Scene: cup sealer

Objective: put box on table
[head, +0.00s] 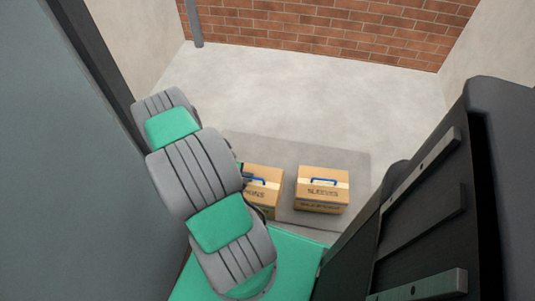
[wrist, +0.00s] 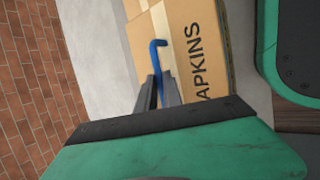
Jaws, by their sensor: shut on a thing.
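A cardboard box marked NAPKINS (wrist: 195,45) with a blue handle (wrist: 155,50) fills the upper middle of the wrist view. It also shows in the head view (head: 264,185), partly hidden behind my arm. My gripper (wrist: 158,88) is shut on the blue handle at the top of this box. In the head view the gripper is mostly hidden by the arm. I cannot tell whether the box rests on the mat or hangs clear of it. No table can be made out for sure.
A second cardboard box marked SLEEVES (head: 322,190), with a blue handle, stands right of the first on a grey mat (head: 345,160). Bare pale floor (head: 300,90) lies behind, up to a brick wall (head: 340,25). A dark brown surface (wrist: 295,116) shows at the wrist view's right.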

